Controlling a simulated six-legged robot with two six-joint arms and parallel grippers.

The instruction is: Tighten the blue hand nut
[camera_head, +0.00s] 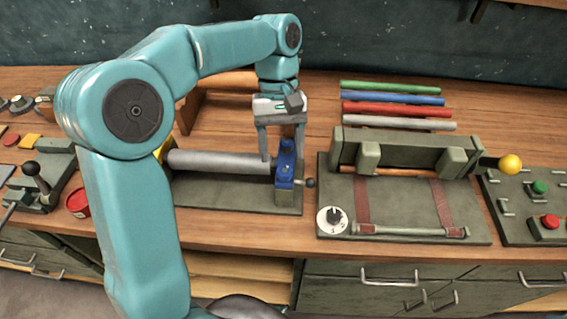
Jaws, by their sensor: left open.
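The blue hand nut (286,158) sits at the right end of a grey cylinder (222,162) on a green base plate. My left gripper (282,158) points down over it from above, with its fingers apart. One finger is just left of the nut, in front of the cylinder's end. The other finger is at the upper right of the nut and partly hidden behind it. I cannot tell whether either finger touches the nut. My right gripper is not in view.
My left arm hides part of the bench on the left. Right of the nut is a green fixture (400,150) with a dial (331,220). Several coloured rods (395,110) lie behind it. A button panel (530,207) stands far right.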

